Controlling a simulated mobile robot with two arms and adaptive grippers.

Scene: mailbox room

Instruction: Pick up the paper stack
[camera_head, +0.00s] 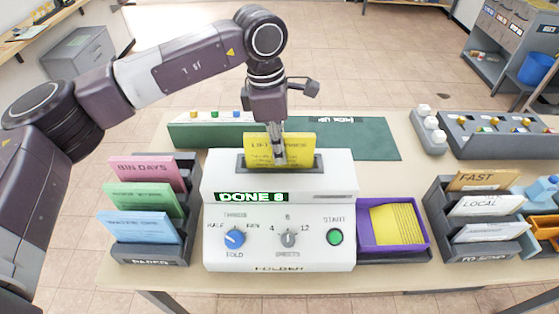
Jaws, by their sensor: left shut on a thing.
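A yellow paper stack (256,150) stands upright in the slot at the top of the white folder machine (280,183). My left gripper (279,158) reaches down from above and is shut on the stack, its fingers covering part of the printed face. The stack's lower edge is hidden in the slot. The machine's display reads "DONE 8". Folded yellow paper (395,225) lies in the purple tray (366,240) to the right of the machine. My right gripper is not in view.
A rack (150,250) of pink, green and blue paper stands left of the machine. A second rack (478,248) marked FAST and LOCAL stands right of the purple tray. A green mat (365,140) lies behind the machine. Grey button boxes (500,143) stand at the back right.

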